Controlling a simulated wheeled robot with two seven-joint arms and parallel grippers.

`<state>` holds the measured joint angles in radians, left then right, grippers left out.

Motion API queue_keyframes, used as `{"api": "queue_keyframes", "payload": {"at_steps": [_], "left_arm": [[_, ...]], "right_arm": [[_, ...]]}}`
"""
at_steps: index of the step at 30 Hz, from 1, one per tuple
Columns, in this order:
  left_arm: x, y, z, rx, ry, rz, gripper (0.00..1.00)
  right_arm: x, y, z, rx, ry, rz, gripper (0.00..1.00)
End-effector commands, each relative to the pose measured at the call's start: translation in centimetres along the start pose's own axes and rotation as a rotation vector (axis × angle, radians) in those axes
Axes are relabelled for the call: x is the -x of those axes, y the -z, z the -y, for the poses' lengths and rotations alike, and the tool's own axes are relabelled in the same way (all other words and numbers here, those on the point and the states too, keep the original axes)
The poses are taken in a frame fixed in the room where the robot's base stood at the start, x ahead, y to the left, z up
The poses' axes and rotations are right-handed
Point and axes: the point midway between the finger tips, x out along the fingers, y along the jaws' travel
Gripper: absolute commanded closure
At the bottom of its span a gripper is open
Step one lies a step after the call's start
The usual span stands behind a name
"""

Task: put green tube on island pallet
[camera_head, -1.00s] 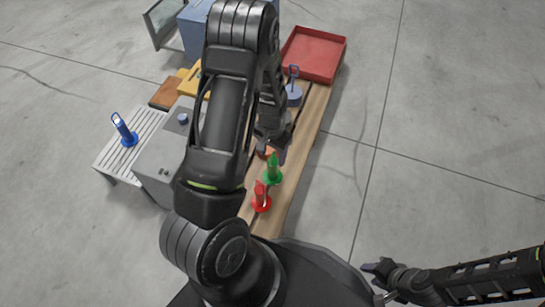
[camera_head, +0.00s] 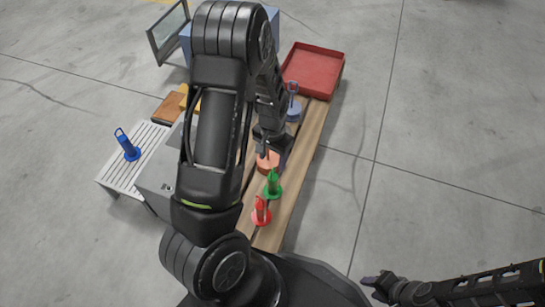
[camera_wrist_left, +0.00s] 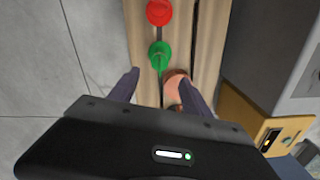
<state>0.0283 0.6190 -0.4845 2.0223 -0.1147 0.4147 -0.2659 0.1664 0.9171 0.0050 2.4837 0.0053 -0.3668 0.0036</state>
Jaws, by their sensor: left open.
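The green tube (camera_head: 273,187) stands on a round green base on a wooden slatted bench (camera_head: 300,165), between a red tube (camera_head: 261,213) and an orange round piece (camera_head: 268,164). In the left wrist view the green tube (camera_wrist_left: 159,56) is just ahead of the fingertips, with the orange piece (camera_wrist_left: 176,82) between the fingers. My left gripper (camera_head: 267,146) is open and empty, above the bench near the orange piece and apart from the green tube. My right gripper (camera_head: 374,288) is at the lower right, far from the bench. I cannot tell which surface is the island pallet.
A white slatted table (camera_head: 115,180) with a blue tube (camera_head: 128,146) stands at left, beside a grey cabinet (camera_head: 157,180). A red tray (camera_head: 314,69) and a blue-grey handled piece (camera_head: 293,108) are at the bench's far end. Open floor lies right.

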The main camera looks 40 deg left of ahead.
Motion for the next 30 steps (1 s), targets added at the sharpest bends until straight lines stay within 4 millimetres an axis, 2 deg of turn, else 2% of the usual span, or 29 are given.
{"api": "queue_keyframes", "payload": {"at_steps": [8,11,14,17,21,24,27,30], "left_arm": [[-0.1,0.0,-0.1,0.000,-0.001,0.000,0.43],[-1.1,-0.5,-1.5,-0.001,-0.017,-0.001,0.43],[-3.1,-1.6,-4.8,0.002,-0.055,-0.012,0.43],[-5.8,-4.0,-10.1,0.020,-0.119,-0.027,0.43],[-8.1,-8.7,-18.4,0.067,-0.230,-0.045,0.43],[-8.3,-11.8,-22.9,0.108,-0.298,-0.054,0.43],[-8.0,-13.4,-25.3,0.137,-0.337,-0.062,0.43],[-7.9,-13.7,-25.9,0.147,-0.347,-0.067,0.43]], "right_arm": [[0.0,0.0,0.0,0.000,0.000,0.000,0.64],[0.0,0.0,0.0,0.000,0.000,0.000,0.64],[0.0,0.0,0.0,0.000,0.000,0.000,0.64],[0.0,0.0,0.0,0.000,0.000,0.000,0.64],[0.0,0.0,0.0,0.000,0.000,0.000,0.64],[0.0,0.0,0.0,0.000,0.000,0.000,0.64],[0.0,0.0,0.0,0.000,0.000,0.000,0.64],[0.0,0.0,0.0,0.000,0.000,0.000,0.64]]}}
